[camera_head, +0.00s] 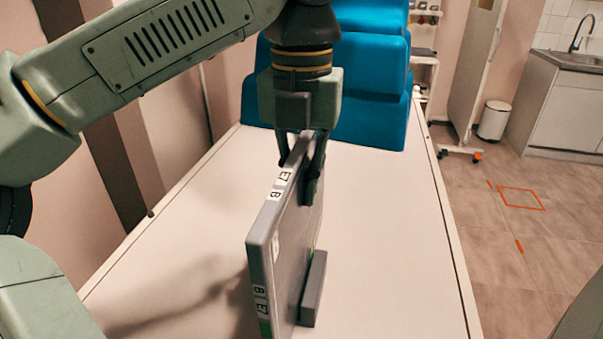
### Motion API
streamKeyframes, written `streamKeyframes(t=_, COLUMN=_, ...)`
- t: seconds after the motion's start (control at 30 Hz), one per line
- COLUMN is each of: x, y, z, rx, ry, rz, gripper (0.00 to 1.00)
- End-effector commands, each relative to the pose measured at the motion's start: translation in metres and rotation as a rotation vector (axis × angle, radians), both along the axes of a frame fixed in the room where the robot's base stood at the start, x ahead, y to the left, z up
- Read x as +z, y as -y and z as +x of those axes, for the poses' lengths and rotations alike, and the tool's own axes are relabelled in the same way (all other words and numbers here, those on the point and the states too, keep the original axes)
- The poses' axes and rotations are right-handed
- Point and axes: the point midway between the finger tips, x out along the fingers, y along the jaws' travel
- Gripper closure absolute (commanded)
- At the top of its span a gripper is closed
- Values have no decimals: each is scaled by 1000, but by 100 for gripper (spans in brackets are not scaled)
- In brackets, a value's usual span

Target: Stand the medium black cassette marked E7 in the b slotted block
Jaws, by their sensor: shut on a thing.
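The cassette marked E7 and B (290,255) is a flat, dark grey panel standing on edge, with white labels on its top and near edges and a bit of green low on the near edge. My gripper (301,172) is shut on its upper far part, one finger on each side. A grey block (314,288) shows low along the right side of the cassette. The cassette hides the rest of the block, so I cannot tell whether the lower edge is in a slot. No letter on the block is visible.
The pale table top (385,230) is clear to the right. Blue cushions (370,75) are stacked at its far end. A wall runs along the left. A white bin (494,120) and a sink cabinet (570,100) stand across the floor at right.

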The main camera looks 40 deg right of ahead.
Motion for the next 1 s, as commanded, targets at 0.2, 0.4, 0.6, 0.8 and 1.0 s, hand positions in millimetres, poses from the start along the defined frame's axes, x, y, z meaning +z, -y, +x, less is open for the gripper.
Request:
streamKeyframes(t=0.2, x=-7, y=0, z=0, rx=0, ry=1, rz=-1, gripper=100)
streamKeyframes(t=0.4, x=-13, y=0, z=0, rx=0, ry=1, rz=-2, gripper=100)
streamKeyframes(t=0.6, x=-17, y=0, z=0, rx=0, ry=1, rz=-2, gripper=100)
streamKeyframes(t=0.8, x=-16, y=0, z=0, rx=0, ry=1, rz=-2, gripper=100)
streamKeyframes(t=1.0, x=-16, y=0, z=0, rx=0, ry=0, rz=-1, gripper=76)
